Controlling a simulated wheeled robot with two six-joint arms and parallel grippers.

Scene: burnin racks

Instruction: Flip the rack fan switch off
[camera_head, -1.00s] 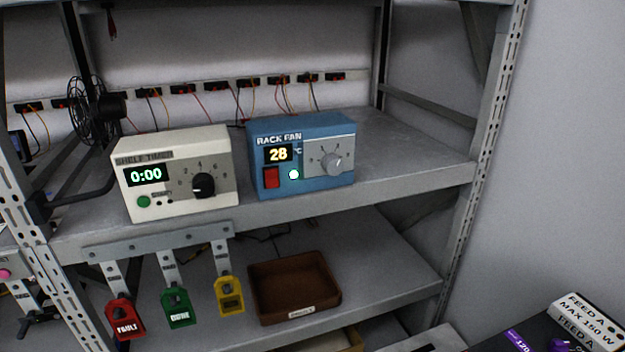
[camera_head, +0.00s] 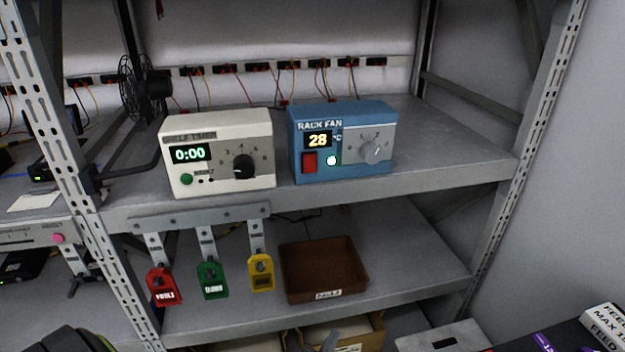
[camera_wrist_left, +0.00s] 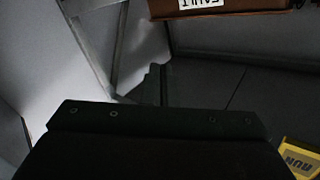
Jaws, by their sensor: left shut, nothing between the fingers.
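The rack fan unit (camera_head: 343,176) is a blue box on the upper shelf. Its display reads 28 °C. Its red rocker switch (camera_head: 310,162) is at the lower left of the front face, beside a lit green-white lamp (camera_head: 332,160). A grey knob (camera_head: 375,151) is on the right. The rack fan is not in that view. My right gripper is not in view.
The cream shelf timer (camera_head: 218,180), reading 0:00, stands just left of the fan unit. Red, green and yellow tags (camera_head: 261,273) hang below the shelf edge. A brown tray (camera_head: 325,265) sits on the lower shelf. A black fan (camera_head: 146,90) stands at the back left.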

